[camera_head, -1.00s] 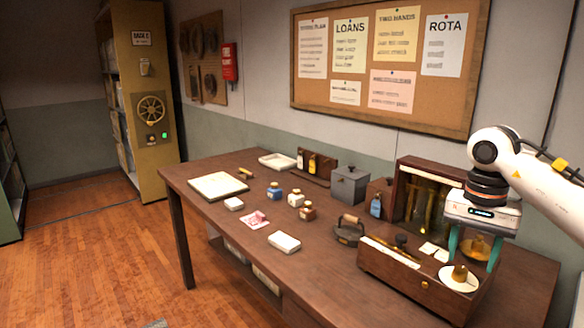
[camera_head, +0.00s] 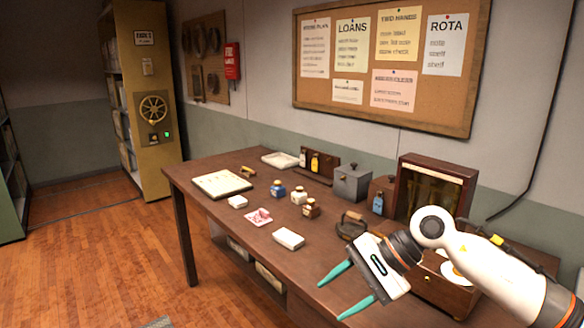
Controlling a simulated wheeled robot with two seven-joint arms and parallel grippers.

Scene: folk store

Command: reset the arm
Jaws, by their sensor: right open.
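My right arm comes in from the right edge. My right gripper (camera_head: 345,292) has two teal fingers spread apart, with nothing between them. It points left and slightly down over the front edge of the dark wooden table (camera_head: 225,218). My left gripper is not in view.
A white box (camera_head: 288,238), a pink cloth-like item (camera_head: 259,217), small bottles (camera_head: 299,195) and a flat board (camera_head: 222,184) stand left of the gripper. A black iron (camera_head: 352,225) is just behind it. Open floor (camera_head: 110,270) lies at left.

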